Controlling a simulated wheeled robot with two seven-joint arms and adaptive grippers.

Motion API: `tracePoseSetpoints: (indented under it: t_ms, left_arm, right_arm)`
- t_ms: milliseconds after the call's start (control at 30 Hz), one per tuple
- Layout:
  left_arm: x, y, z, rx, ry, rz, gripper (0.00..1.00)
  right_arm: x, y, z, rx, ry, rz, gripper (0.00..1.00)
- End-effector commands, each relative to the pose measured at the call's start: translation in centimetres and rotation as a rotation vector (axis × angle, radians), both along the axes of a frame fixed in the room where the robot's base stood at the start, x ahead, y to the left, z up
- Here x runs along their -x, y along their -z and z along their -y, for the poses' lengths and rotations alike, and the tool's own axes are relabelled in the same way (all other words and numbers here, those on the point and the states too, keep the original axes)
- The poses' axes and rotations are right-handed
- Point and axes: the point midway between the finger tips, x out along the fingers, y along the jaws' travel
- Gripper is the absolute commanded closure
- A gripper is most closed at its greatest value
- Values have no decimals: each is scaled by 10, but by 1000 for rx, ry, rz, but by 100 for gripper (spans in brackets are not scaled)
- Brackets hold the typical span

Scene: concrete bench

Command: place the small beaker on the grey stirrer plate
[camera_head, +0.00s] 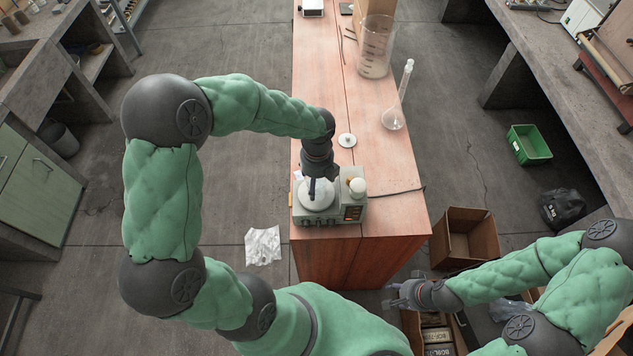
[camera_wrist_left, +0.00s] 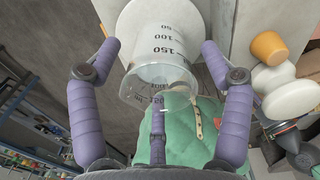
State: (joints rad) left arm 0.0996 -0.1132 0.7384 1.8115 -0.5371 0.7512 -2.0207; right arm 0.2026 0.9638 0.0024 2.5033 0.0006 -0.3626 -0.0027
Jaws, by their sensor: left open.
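The small beaker (camera_wrist_left: 163,68), clear with black volume marks, stands on the pale round top of the stirrer plate (camera_wrist_left: 133,17) in the left wrist view, its rim toward the camera. My left gripper (camera_wrist_left: 161,47) is open, with its purple fingers on either side of the beaker and gaps between them and the glass. In the head view my left gripper (camera_head: 318,188) points down over the stirrer plate (camera_head: 318,207) and largely hides the beaker. My right gripper (camera_head: 395,293) is open and empty, beside the bench's front right corner.
Farther back on the bench are a white disc (camera_head: 347,140), a flask (camera_head: 394,119) and a large beaker (camera_head: 376,50). A cardboard box (camera_head: 466,238) is on the floor at right.

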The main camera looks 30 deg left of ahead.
Motion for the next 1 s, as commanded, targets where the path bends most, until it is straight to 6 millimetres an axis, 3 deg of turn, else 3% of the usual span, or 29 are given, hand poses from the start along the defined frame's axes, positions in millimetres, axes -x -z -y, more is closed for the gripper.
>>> tracePoseSetpoints:
  t_ms: [300,500,700,1000]
  left_arm:
    - [-2,-66,1,1,0,5,21]
    - [-1,-94,1,1,1,4,21]
    - [-1,-105,1,0,1,1,21]
    - [-1,-105,1,0,0,1,21]
  right_arm:
    - [0,-10,0,0,0,0,60]
    - [0,-13,0,0,0,0,60]
    - [0,-13,0,0,0,0,60]
    - [0,-13,0,0,0,0,60]
